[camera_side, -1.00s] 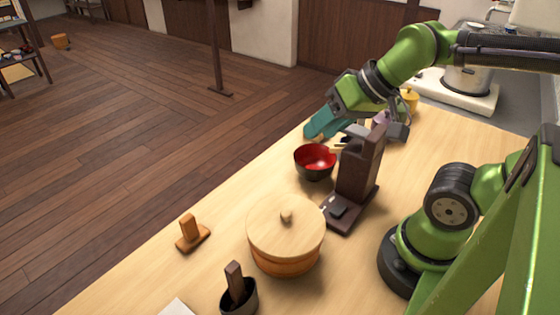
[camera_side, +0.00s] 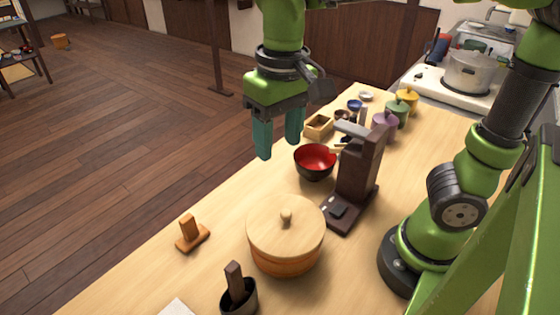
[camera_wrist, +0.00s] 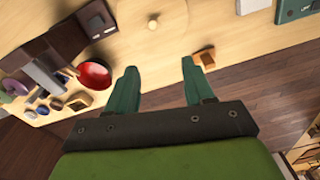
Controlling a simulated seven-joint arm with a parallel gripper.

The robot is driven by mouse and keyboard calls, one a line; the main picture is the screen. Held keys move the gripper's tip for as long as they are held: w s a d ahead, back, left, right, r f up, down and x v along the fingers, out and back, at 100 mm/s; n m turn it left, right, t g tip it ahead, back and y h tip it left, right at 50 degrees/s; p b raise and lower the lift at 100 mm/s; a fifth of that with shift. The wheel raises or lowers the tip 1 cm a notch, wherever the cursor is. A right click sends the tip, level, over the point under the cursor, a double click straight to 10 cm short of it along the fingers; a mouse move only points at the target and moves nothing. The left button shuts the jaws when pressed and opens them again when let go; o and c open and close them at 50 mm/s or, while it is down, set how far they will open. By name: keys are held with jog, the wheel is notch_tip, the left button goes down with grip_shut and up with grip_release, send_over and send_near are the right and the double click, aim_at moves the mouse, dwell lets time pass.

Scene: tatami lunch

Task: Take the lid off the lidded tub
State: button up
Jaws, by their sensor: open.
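The lidded tub (camera_side: 285,264) is a round wooden vessel near the front of the table in the side view. Its pale wooden lid (camera_side: 262,228) lies flat on top, with a small round knob (camera_side: 286,215) at the middle. In the wrist view the lid (camera_wrist: 139,15) is partly cut off at the top edge, with its knob (camera_wrist: 153,24) showing. My gripper (camera_side: 279,150) has teal fingers pointing down. It is open and empty, high up and apart from the tub, towards the far side near the red bowl. The fingers also show in the wrist view (camera_wrist: 160,72).
A red-and-black bowl (camera_side: 315,161) and a tall dark wooden stand (camera_side: 358,180) are beyond the tub. A small wooden block on a base (camera_side: 191,234) is to its left. A dark cup (camera_side: 240,300) stands in front. Several small pots and bowls line the far end.

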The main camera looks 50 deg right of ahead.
send_over(285, 212)
jog(key=shift+m, duration=0.4)
notch_tip(285, 212, down, 11)
jog(key=shift+w+r, duration=0.15)
jog(key=shift+r, duration=0.05)
jog(key=shift+f, duration=2.85)
grip_shut()
